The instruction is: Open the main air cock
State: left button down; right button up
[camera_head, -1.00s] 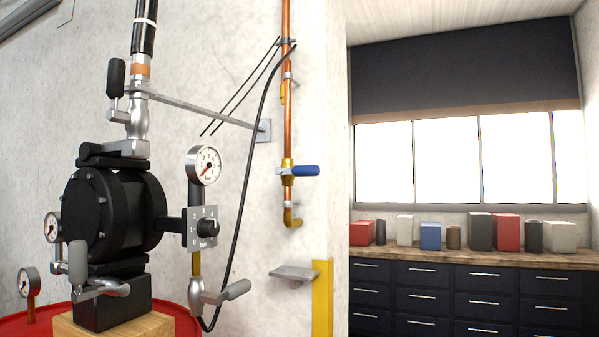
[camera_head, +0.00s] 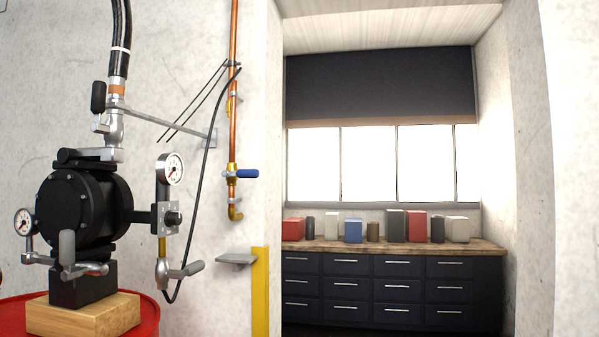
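A copper air pipe (camera_head: 233,110) runs down the wall, with a brass cock on it. The cock's blue handle (camera_head: 247,174) points sideways to the right, across the pipe. A black pump (camera_head: 84,208) stands on a wooden block (camera_head: 84,314) on a red drum (camera_head: 146,322) at the left. A pressure gauge (camera_head: 171,169) sits on a regulator (camera_head: 169,217) beside the pump. A grey-handled valve (camera_head: 180,270) hangs below the regulator. Neither of my grippers shows in this view.
A small grey shelf (camera_head: 236,259) juts from the wall below the pipe. A yellow strip (camera_head: 260,292) marks the wall corner. A black hose (camera_head: 198,185) hangs between pipe and regulator. Dark drawers (camera_head: 390,292) with several boxes on the worktop stand at the back right.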

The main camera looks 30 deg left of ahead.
aim_at(253, 173)
jog(key=z, duration=0.1)
jog(key=i, duration=1.4)
jog(key=u, duration=1.25)
jog(key=i, duration=0.95)
jog(key=u, duration=1.1)
